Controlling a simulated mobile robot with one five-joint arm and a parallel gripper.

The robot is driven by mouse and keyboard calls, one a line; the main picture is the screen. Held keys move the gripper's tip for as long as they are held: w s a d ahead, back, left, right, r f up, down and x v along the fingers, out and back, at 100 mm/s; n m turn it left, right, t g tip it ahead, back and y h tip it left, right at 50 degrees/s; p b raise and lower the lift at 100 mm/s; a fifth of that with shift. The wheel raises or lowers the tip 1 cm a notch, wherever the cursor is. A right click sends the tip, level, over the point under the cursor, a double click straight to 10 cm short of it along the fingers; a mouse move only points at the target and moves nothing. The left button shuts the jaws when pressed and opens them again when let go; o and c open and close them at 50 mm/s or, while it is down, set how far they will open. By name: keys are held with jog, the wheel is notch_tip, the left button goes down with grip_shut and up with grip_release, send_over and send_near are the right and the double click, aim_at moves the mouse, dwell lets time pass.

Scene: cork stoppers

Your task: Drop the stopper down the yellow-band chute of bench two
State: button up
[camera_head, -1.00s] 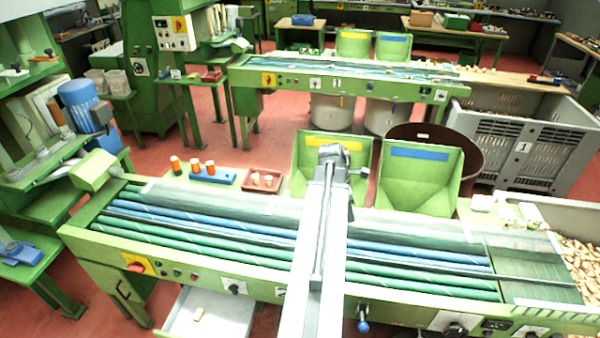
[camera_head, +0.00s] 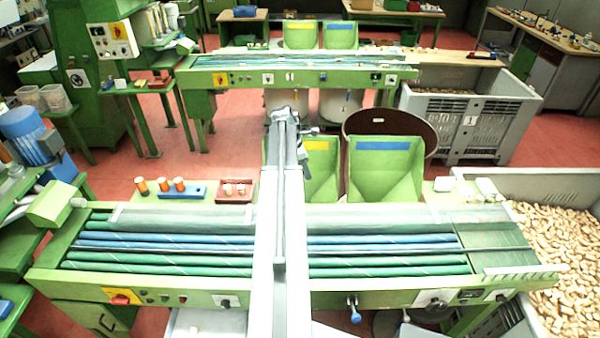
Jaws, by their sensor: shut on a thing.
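The near bench (camera_head: 150,283) has two green chutes at its far side. The left one is the yellow-band chute (camera_head: 322,175), with its yellow band (camera_head: 317,145) partly showing; my arm covers its left part. The right one is the blue-band chute (camera_head: 385,175). The end of my arm with my gripper (camera_head: 284,115) appears at the top left of the yellow-band chute, pointing away from me. My gripper is shut, but its fingertips and the stopper in it are hidden behind my wrist.
A far bench (camera_head: 300,77) has its own yellow-band chute (camera_head: 300,36) and blue-band chute (camera_head: 340,36). A brown round bin (camera_head: 415,125) stands behind the near chutes. A grey crate (camera_head: 470,125) stands behind right.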

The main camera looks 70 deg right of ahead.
jog(key=w+d+r+p, duration=0.5)
jog(key=d+r+p, duration=0.2)
jog(key=d+r, duration=0.45)
notch_tip(320, 180, down, 8)
jog(key=b, duration=0.6)
jog(key=shift+d+f, duration=0.15)
jog(key=shift+d, duration=0.3)
jog(key=o, duration=1.4)
jog(key=p+v, duration=0.7)
jog(key=shift+a+r, duration=0.1)
jog(key=shift+r, duration=0.3)
